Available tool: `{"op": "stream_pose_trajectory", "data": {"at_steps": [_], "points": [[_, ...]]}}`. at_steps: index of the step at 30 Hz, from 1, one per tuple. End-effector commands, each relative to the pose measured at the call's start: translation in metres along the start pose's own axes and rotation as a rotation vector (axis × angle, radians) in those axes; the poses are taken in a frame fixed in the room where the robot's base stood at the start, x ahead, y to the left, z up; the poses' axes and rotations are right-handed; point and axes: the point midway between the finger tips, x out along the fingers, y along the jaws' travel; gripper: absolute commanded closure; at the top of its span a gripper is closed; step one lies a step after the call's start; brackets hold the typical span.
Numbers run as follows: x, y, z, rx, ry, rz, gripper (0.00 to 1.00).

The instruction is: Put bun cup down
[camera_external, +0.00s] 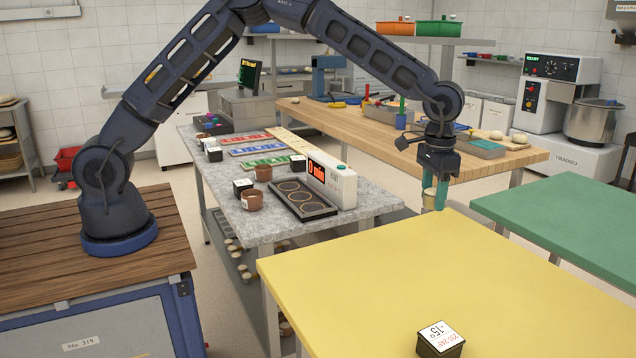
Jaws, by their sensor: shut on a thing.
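My gripper (436,200) points down with its teal fingers shut on a small tan bun cup (429,198). The fingers partly hide the cup, which looks roughly upright. In the external view they are near the far edge of the yellow table (370,270). I cannot tell their exact height or whether the cup is over the tabletop. Two brown cups (253,200) stand on the grey counter (225,180), beside a dark tray with round recesses (297,201).
A white timer box (332,181) reading "0 min" stands behind the dark tray. A dark block with a white label (440,339) sits on the yellow table's front edge; most of that table is clear. A green table (580,215) is at right, a wooden table (520,158) behind.

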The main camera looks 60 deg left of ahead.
Motion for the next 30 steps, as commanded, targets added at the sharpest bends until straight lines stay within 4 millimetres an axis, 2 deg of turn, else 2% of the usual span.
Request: {"op": "stream_pose_trajectory", "data": {"at_steps": [6, 12, 15, 23, 30], "points": [[0.05, 0.0, 0.001, 0.001, -0.003, 0.001, 0.75], [0.088, -0.001, 0.0, 0.0, -0.001, 0.001, 0.75], [0.1, -0.001, 0.0, 0.0, 0.0, 0.001, 0.75], [0.115, -0.001, 0.0, 0.0, 0.0, 0.0, 0.75], [0.146, 0.0, 0.0, 0.0, -0.001, 0.001, 0.75]]}}
